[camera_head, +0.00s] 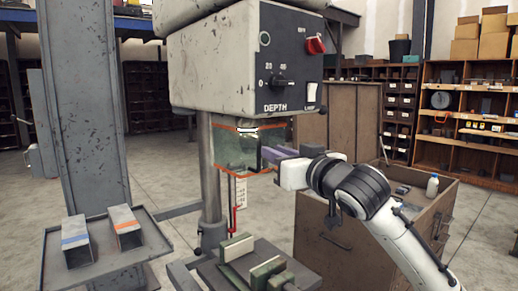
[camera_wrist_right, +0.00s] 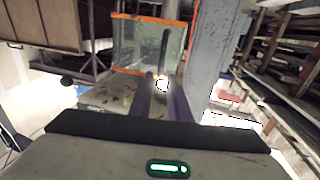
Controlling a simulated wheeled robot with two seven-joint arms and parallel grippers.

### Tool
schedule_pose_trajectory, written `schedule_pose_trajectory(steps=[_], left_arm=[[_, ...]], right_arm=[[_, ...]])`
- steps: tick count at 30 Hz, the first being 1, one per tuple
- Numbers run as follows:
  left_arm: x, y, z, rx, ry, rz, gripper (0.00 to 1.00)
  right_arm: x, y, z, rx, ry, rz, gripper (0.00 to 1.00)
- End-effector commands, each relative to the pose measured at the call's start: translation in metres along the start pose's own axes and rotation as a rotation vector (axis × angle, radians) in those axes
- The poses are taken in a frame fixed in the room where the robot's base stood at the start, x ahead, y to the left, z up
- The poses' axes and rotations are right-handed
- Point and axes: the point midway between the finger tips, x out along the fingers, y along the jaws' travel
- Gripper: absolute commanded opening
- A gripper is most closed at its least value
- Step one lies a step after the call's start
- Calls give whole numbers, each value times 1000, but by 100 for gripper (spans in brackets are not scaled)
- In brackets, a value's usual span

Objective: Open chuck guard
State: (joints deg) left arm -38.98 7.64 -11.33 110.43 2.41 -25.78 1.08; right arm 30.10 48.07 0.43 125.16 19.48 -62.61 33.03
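The chuck guard (camera_head: 232,148) is a clear box with orange edges below the drill press head, and it looks closed around the chuck area. It also shows in the wrist view (camera_wrist_right: 135,42), with a dark upright bar (camera_wrist_right: 164,48) in front of its clear panel. My right gripper (camera_head: 272,154) reaches in from the right with its purple fingers at the guard's right side. In the wrist view its fingers (camera_wrist_right: 162,88) are apart, with the bar's lower end near the gap between the tips. I cannot tell whether they touch it. My left gripper is out of view.
The drill press head (camera_head: 215,70) with its depth panel is just above my right gripper. A vise (camera_head: 255,262) sits below the guard. A tray (camera_head: 150,255) with two metal blocks is at the left. A wooden cabinet (camera_head: 340,240) stands under my right arm.

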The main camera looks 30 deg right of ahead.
Motion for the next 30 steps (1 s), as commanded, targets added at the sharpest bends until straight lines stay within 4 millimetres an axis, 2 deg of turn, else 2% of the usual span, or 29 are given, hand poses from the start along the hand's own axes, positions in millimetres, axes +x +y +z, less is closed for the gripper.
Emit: schedule_pose_trajectory(steps=[6,12,18,26,29,30], left_arm=[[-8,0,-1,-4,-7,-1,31],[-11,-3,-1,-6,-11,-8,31],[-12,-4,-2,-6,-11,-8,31],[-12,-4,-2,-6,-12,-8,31],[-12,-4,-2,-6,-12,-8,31],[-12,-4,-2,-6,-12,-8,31]], right_arm=[[42,0,-2,2,-3,0,17],[72,0,0,0,-2,0,17],[84,-1,1,-3,-2,-1,17],[85,-1,2,-3,-2,-1,17],[85,-1,2,-3,-2,-1,0],[85,-1,2,-3,-2,-1,0]])
